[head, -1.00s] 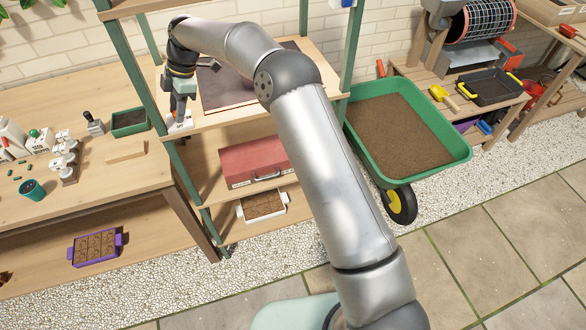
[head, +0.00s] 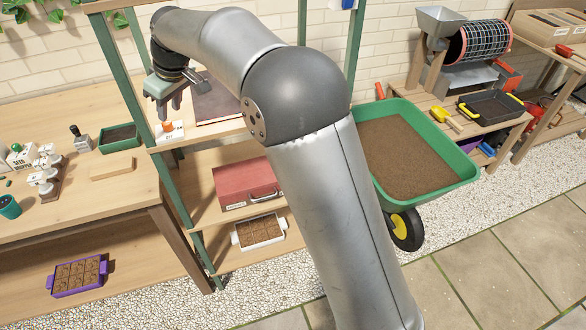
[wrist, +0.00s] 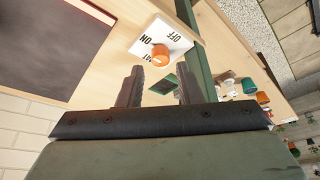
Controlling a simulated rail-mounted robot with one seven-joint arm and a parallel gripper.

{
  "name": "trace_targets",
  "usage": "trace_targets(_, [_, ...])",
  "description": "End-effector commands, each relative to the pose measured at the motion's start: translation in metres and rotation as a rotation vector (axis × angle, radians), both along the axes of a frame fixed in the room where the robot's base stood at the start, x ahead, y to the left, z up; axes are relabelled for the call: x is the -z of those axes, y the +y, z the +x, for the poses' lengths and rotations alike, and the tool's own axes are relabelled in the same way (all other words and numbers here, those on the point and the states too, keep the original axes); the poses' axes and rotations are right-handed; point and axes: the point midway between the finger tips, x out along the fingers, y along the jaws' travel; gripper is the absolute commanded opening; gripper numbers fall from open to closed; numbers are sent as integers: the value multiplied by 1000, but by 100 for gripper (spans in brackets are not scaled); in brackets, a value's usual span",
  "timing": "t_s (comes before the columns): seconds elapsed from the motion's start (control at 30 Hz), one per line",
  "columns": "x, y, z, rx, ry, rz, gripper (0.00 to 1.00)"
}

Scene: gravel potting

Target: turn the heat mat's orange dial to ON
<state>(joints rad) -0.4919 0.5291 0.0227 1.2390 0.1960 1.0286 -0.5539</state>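The orange dial (wrist: 160,54) sits on a white control plate (wrist: 178,42) marked ON and OFF. Its pointer direction cannot be told. In the head view the dial (head: 168,127) and plate (head: 178,135) are small, at the front left of the upper shelf. The dark heat mat (wrist: 58,42) lies beside the plate; in the head view it (head: 216,106) is partly hidden by my arm. My gripper (wrist: 158,74) is open and empty, its fingers pointing towards the dial. In the head view the gripper (head: 171,112) hangs above the plate, apart from it.
A green shelf post (head: 150,120) stands close to the left of the plate.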

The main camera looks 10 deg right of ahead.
Motion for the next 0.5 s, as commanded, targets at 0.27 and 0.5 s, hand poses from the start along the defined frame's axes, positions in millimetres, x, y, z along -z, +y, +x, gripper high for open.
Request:
trace_targets(0.27, [2, -49, -31, 1, 0, 0, 32])
trace_targets(0.5, [2, -89, -58, 1, 0, -1, 32])
